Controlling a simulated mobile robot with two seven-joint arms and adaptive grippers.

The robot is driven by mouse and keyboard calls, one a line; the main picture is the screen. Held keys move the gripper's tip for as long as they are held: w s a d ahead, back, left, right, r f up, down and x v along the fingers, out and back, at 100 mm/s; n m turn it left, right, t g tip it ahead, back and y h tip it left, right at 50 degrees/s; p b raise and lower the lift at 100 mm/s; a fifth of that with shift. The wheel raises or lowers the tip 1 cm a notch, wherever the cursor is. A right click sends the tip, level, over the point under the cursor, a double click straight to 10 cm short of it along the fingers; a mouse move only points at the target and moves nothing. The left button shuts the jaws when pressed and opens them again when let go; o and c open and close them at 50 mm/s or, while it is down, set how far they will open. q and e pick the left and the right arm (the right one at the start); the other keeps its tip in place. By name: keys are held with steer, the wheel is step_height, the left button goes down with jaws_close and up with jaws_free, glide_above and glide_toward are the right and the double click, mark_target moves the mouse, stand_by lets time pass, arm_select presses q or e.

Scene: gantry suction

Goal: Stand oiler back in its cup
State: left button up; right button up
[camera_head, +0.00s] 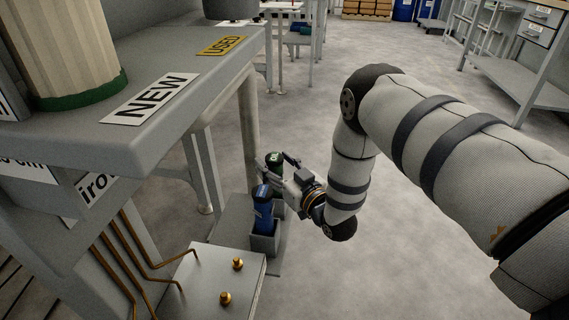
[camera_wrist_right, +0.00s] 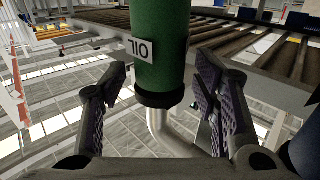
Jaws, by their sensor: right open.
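The green oiler (camera_head: 274,161), with a white label, stands about upright at my right gripper (camera_head: 276,170), behind the blue oiler. In the right wrist view the green oiler (camera_wrist_right: 160,45) shows its OIL label upside down, a black collar and a metal spout. The open fingers of my right gripper (camera_wrist_right: 165,100) are on either side of it, with gaps visible. A grey cup (camera_head: 278,209) shows partly behind the blue oiler. The green oiler's lower end is hidden, so I cannot tell whether it sits in this cup. My left gripper is not in view.
A blue oiler (camera_head: 263,210) stands in a nearer grey cup (camera_head: 264,244). A grey box with brass knobs (camera_head: 205,285) and copper pipes is in front. A bench with NEW and USED labels (camera_head: 150,98) overhangs at left. Open floor (camera_head: 420,265) lies to the right.

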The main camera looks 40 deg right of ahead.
steer(key=s+p, duration=0.2)
steer(key=s, duration=0.9)
steer(key=s+a+f+g+y, duration=0.1)
steer(key=s+a+f+g, duration=0.25)
steer(key=f, duration=0.25)
steer(key=s+a+f+g, duration=0.2)
steer(key=s+f, duration=0.2)
steer(key=f, duration=0.1)
steer(key=s+a+f+g, duration=0.3)
steer(key=s+f+g, duration=0.15)
steer(key=s, duration=0.55)
steer(key=s+a+f+g, duration=0.3)
steer(key=s+f+g, duration=0.15)
steer(key=s, duration=0.45)
steer(key=s+a+r+g, duration=0.1)
steer(key=s+r+g, duration=0.1)
steer(key=s, duration=0.7)
steer(key=s+r+g, duration=0.2)
steer(key=s+g, duration=0.3)
steer(key=s, duration=0.4)
steer(key=s+a+r+g, duration=0.1)
steer(key=s+r+g, duration=0.1)
steer(key=s, duration=0.6)
steer(key=shift+s+a+r+g+y, duration=0.2)
steer(key=shift+s+a+g+y, duration=0.15)
steer(key=shift+g, duration=0.4)
